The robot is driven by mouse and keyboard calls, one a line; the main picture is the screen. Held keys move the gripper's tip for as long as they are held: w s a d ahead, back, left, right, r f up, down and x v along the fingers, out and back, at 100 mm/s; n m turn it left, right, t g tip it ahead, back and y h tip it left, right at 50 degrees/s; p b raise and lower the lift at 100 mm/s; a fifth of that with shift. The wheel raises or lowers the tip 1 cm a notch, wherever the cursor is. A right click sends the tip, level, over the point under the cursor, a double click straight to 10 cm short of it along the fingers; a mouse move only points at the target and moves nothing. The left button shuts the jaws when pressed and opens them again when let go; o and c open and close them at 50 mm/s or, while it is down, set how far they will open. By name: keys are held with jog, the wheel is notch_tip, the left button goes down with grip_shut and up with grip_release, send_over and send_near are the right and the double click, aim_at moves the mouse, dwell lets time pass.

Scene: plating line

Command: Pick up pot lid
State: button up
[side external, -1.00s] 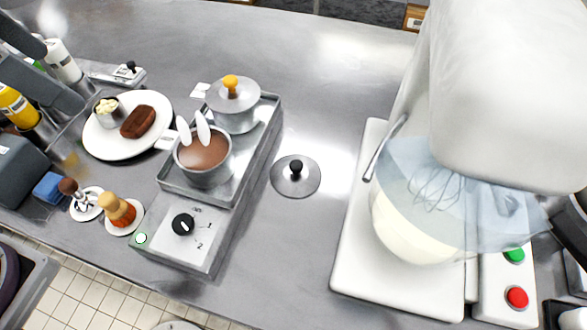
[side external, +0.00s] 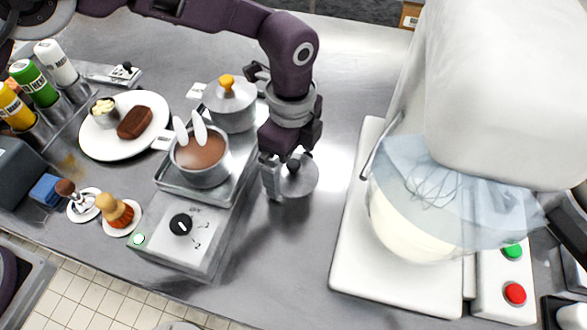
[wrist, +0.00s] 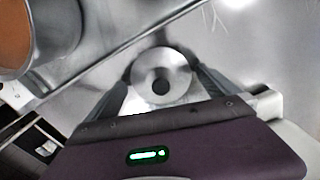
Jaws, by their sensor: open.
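The pot lid (side external: 300,184) is a round silver disc with a black knob, lying on the steel counter right of the hot plate. In the wrist view the lid (wrist: 177,70) lies centred between my two open fingers, with its dark knob in the middle. My gripper (side external: 281,176) points down over the lid and partly hides its left side. It also shows in the wrist view (wrist: 161,84), one finger on each side of the lid, holding nothing. I cannot tell whether the fingers touch the lid.
The hot plate (side external: 180,240) on the left carries a pot of brown liquid (side external: 203,150) and a lidded pot (side external: 230,105) with an orange knob, close to my arm. A large white mixer (side external: 500,90) stands right. Counter in front of the lid is clear.

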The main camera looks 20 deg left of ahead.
aim_at(291, 162)
jog(key=shift+f, duration=0.25)
jog(key=c, duration=1.1)
notch_tip(291, 162, up, 9)
jog(key=shift+r, duration=0.2)
jog(key=shift+c, duration=0.2)
jog(key=s+a+r, duration=0.3)
jog(key=a+r, duration=0.1)
jog(key=a, duration=0.3)
jog(key=s+a+r, duration=0.3)
jog(key=a+r, duration=0.1)
jog(key=a, duration=0.3)
jog(key=shift+d+f, duration=0.15)
jog(key=shift+f, duration=1.25)
jog(key=shift+d+f, duration=0.1)
jog(key=shift+f, duration=1.3)
